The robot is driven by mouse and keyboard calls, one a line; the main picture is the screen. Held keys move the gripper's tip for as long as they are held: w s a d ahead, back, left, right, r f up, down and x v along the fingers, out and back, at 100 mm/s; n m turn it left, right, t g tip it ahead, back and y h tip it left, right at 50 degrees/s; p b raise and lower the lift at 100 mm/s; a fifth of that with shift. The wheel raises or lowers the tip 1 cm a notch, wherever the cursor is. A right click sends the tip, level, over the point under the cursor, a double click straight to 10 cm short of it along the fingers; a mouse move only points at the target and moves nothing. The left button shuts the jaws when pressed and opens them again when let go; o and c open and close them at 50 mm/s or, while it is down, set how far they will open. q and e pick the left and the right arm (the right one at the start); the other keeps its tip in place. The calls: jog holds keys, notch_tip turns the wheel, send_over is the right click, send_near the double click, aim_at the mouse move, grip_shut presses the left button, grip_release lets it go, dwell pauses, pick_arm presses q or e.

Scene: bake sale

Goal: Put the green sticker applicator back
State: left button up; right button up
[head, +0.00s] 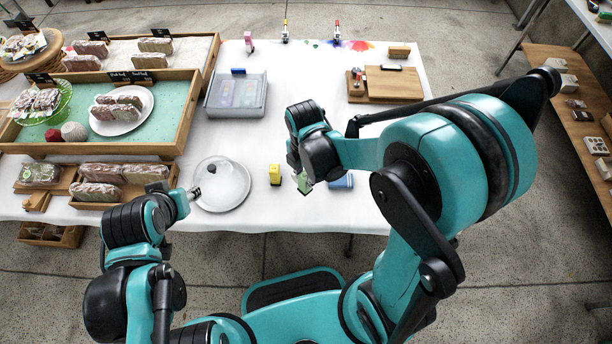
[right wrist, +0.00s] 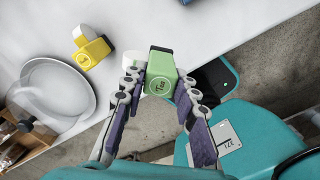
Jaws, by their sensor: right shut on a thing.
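The green sticker applicator (head: 304,184) is at the front edge of the white table, under my right gripper (head: 301,172). In the right wrist view the green applicator (right wrist: 160,74) sits between the two fingers of my right gripper (right wrist: 158,84), which is shut on it. Its face carries dark lettering. Whether it touches the table is hard to tell. My left gripper (head: 195,193) is beside the clear dome lid, seemingly with nothing in it; its finger gap is too small to judge.
A yellow applicator (head: 275,174) stands left of the green one; a blue item (head: 341,182) lies to the right. A pink applicator (head: 249,42) stands at the back. The clear dome (head: 221,184), grey bin (head: 236,96) and wooden board (head: 394,84) are nearby. The middle of the table (head: 268,137) is clear.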

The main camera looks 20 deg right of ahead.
jog(key=shift+w+d+f+b, duration=0.3)
jog(key=shift+w+f+b, duration=0.25)
jog(key=shift+w+f, duration=0.5)
jog(key=shift+w+d+f+b, duration=0.25)
jog(key=shift+w+f+b, duration=0.4)
jog(key=shift+f, duration=0.75)
jog(key=shift+w+d+f+b, duration=0.3)
jog(key=shift+w+f+b, duration=0.2)
jog(key=shift+w+f, duration=0.55)
jog(key=shift+s+f, duration=0.2)
jog(key=shift+f, duration=0.05)
jog(key=o, duration=0.7)
jog(key=shift+f, duration=0.1)
jog(key=shift+c, duration=0.2)
jog(key=o, duration=0.4)
jog(key=shift+r, duration=0.2)
